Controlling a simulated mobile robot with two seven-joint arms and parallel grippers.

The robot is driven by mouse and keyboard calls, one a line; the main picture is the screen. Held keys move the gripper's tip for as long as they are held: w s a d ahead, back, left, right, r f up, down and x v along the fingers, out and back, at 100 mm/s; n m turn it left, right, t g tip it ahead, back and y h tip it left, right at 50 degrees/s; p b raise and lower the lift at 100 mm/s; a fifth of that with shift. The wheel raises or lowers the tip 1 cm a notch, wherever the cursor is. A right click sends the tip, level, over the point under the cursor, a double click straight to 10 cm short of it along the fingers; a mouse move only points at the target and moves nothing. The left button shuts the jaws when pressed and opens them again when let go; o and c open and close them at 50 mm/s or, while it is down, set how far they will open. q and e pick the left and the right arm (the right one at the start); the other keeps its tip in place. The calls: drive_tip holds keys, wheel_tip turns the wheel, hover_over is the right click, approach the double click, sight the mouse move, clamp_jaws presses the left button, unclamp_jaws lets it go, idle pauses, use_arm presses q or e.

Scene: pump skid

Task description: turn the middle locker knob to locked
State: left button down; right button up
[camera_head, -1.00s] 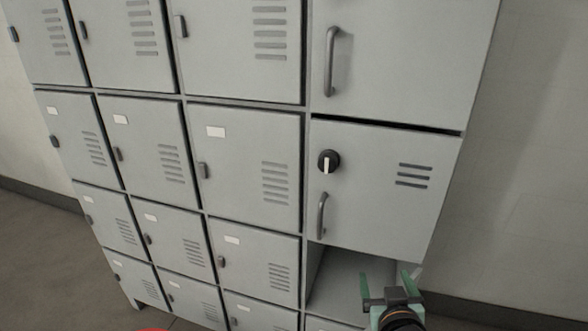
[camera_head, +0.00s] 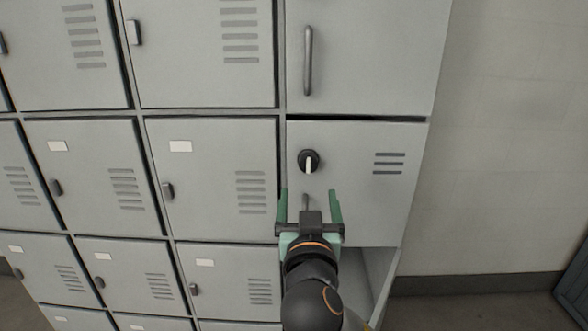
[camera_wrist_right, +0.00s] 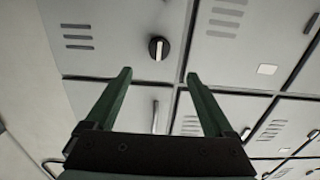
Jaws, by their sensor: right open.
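The middle locker knob (camera_head: 308,161) is a round black knob with a white pointer bar, on the middle door (camera_head: 400,200) of the right-hand locker column. In the head view the white bar stands about vertical. My right gripper (camera_head: 309,192) is open and empty, with green fingers pointing up, just below the knob in the picture. It partly hides the door's handle. In the right wrist view the knob (camera_wrist_right: 159,47) shows beyond the open fingertips (camera_wrist_right: 157,73), apart from them. My left gripper is not in view.
The upper door has a long vertical handle (camera_head: 308,60). An open compartment (camera_head: 370,275) lies below the middle door. Smaller lockers with latches (camera_head: 168,190) fill the left side. Bare wall (camera_head: 500,150) and free room lie to the right.

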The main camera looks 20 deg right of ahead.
sight(309, 165)
drive_tip(key=p+x, duration=0.1)
drive_tip(key=x, duration=1.1)
drive_tip(key=shift+w+d, duration=0.15)
drive_tip(key=shift+w, duration=0.05)
drive_tip(key=c, duration=1.4)
